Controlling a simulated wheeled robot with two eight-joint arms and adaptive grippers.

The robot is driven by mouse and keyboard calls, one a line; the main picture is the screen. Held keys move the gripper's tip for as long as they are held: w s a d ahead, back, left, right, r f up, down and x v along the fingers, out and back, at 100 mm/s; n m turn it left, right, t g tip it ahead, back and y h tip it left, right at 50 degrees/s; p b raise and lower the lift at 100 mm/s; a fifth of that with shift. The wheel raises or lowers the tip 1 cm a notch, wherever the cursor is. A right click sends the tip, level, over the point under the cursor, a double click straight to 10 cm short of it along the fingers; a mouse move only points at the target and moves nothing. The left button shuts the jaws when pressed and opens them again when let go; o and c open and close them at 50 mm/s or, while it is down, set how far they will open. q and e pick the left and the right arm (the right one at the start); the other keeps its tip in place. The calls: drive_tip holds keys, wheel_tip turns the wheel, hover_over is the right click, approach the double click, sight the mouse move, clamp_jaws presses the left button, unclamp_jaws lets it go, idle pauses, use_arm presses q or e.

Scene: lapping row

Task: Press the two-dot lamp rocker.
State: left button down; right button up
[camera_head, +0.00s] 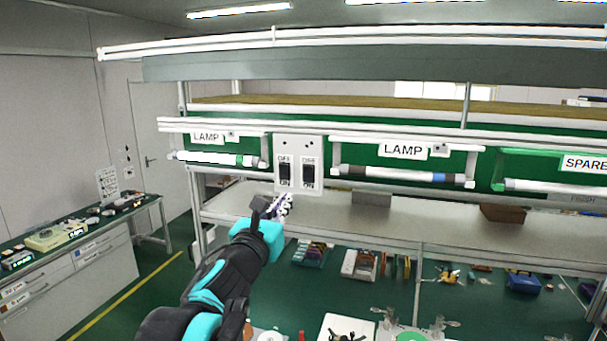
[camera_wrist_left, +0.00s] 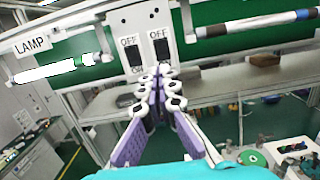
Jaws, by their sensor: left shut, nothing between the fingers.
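A light switch plate (camera_head: 297,188) on the front rail of the rack carries two black rockers marked OFF above and ON below. They are the left rocker (camera_head: 285,172) and the right rocker (camera_head: 308,173). In the left wrist view the left rocker (camera_wrist_left: 135,58) and the right rocker (camera_wrist_left: 162,48) both show. My left gripper (camera_head: 286,199) is shut and empty, just below the plate in the head view. In the left wrist view its fingertips (camera_wrist_left: 157,72) overlap the plate's lower part near the right rocker; contact cannot be told.
A bright lamp tube (camera_head: 215,159) hangs left of the plate and a duller tube (camera_head: 400,175) hangs right, under LAMP signs. A grey shelf (camera_head: 440,215) runs below. A green bench with small parts lies lower, and a side cabinet (camera_head: 75,275) stands at left.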

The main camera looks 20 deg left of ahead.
sight(307, 169)
use_arm(q)
drive_tip(key=w+p, duration=0.1)
drive_tip(key=w, duration=0.3)
drive_tip(key=w+r+p, duration=0.1)
drive_tip(key=w, duration=0.4)
drive_tip(key=w+p, duration=0.1)
drive_tip(key=w, duration=0.4)
drive_tip(key=shift+d+r, duration=0.25)
drive_tip(key=shift+r, duration=0.05)
drive_tip(key=shift+w+r, duration=0.25)
drive_tip(key=shift+s+p, duration=0.15)
drive_tip(key=shift+p, duration=0.15)
